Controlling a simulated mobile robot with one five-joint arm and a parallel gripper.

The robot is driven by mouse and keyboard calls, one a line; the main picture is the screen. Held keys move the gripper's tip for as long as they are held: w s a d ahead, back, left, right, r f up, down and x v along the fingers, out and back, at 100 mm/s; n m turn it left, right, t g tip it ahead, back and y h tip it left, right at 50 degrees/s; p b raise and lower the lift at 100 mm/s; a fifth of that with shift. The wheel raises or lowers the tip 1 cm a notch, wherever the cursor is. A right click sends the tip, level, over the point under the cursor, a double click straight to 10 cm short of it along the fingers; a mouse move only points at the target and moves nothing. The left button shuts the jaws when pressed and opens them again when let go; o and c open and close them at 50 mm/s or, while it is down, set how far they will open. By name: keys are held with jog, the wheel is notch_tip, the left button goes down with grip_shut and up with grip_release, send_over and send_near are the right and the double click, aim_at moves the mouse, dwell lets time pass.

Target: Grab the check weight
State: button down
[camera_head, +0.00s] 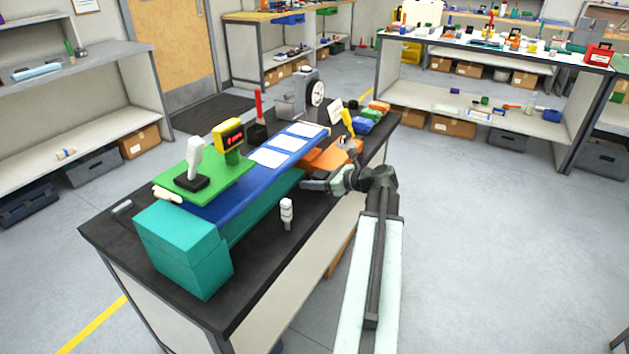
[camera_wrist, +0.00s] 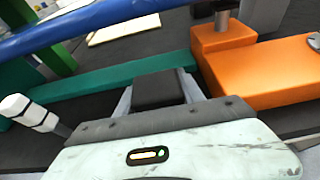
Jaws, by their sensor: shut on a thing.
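My gripper (camera_head: 322,185) reaches over the near edge of the black-topped bench, beside the blue and green wing model. In the wrist view my gripper (camera_wrist: 160,95) is shut on a dark grey block, which I take to be the check weight (camera_wrist: 158,88). The block sits between the two pale fingers, close to a teal-green bar (camera_wrist: 100,84). The gripper hides most of the block in the head view, and its underside is not visible, so I cannot tell whether it touches the bench.
An orange block (camera_wrist: 272,75) stands close at the right of the gripper. A blue wing panel (camera_head: 240,193) runs behind. Open floor (camera_head: 470,240) lies at the right.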

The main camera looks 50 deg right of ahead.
jog(key=s+d+r, duration=0.1)
jog(key=s+d, duration=0.2)
jog(key=s, duration=0.4)
jog(key=s+d+r+p, duration=0.1)
jog(key=s+d, duration=0.3)
jog(key=s, duration=0.3)
jog(key=shift+d+r+p, duration=0.3)
